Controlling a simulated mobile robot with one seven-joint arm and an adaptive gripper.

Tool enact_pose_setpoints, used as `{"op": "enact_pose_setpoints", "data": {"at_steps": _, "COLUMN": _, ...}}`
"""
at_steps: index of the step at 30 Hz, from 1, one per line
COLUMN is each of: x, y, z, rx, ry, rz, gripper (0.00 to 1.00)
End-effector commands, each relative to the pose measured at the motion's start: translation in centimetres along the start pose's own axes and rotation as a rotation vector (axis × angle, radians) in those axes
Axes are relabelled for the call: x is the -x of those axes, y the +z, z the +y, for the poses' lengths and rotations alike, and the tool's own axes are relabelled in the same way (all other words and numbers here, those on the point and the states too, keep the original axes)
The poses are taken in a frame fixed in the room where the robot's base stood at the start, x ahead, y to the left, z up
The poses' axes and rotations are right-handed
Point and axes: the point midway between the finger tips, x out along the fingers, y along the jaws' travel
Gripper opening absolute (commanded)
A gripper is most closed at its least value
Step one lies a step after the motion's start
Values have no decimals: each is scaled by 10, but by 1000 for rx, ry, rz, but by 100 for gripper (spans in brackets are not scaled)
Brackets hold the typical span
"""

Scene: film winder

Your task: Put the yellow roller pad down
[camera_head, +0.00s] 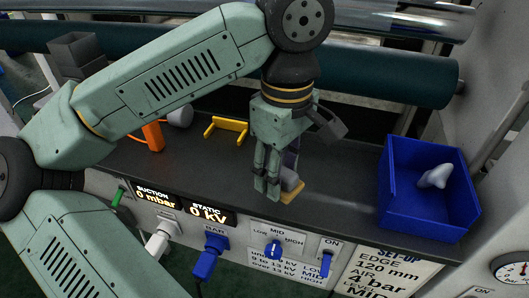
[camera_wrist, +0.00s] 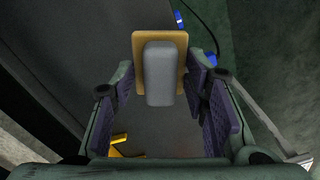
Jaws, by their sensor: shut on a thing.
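The yellow roller pad (camera_head: 293,194) is a flat tan-yellow plate with a rounded grey block on it. My gripper (camera_head: 275,185) is shut on it, above the front part of the dark bench. In the wrist view the grey block (camera_wrist: 165,75) and tan plate (camera_wrist: 140,48) show between the purple-lined fingers of my gripper (camera_wrist: 162,75). I cannot tell whether the pad touches the bench. The fingers hide part of it in the head view.
A yellow bracket (camera_head: 228,126) stands on the dark bench (camera_head: 345,190), behind and left of my gripper. An orange tool (camera_head: 153,136) lies farther left. A blue bin (camera_head: 430,215) with a whitish lump (camera_head: 437,176) stands at right. Rollers (camera_head: 400,77) run behind; knobs line the front panel.

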Motion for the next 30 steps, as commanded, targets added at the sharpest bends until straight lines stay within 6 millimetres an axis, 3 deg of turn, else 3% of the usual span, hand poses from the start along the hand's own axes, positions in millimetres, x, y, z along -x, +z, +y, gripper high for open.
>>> {"op": "enact_pose_setpoints", "data": {"at_steps": 6, "x": -2, "y": -36, "z": 26, "rx": 2, "ry": 0, "rz": -2, "gripper": 15}}
{"op": "enact_pose_setpoints", "data": {"at_steps": 14, "x": -4, "y": -56, "z": 41, "rx": 1, "ry": 0, "rz": -2, "gripper": 15}}
{"op": "enact_pose_setpoints", "data": {"at_steps": 21, "x": -38, "y": -55, "z": 40, "rx": -1, "ry": 1, "rz": -1, "gripper": 15}}
{"op": "enact_pose_setpoints", "data": {"at_steps": 30, "x": -42, "y": -55, "z": 41, "rx": 0, "ry": 2, "rz": 0, "gripper": 15}}
